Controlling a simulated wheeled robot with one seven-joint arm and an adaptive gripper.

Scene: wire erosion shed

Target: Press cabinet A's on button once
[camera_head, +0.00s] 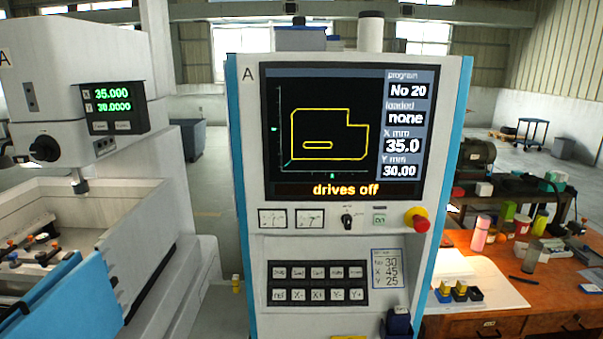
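Cabinet A (242,200) stands upright in the middle, a white cabinet with blue side edges and the letter A at its top left. Its screen (330,130) reads "drives off", program No 20, loaded none, X 35.0 and Y 30.00. The labels there are too small to read, so I cannot tell which is the on button. My gripper is not in view.
A keypad (318,283) and a card (386,268) reading 30, 45, 25 sit lower on the cabinet. A machine (75,90) with an open tank stands left. A wooden desk (500,318) with cups and small blocks stands right. A dark blue object (398,322) sits at the cabinet's bottom.

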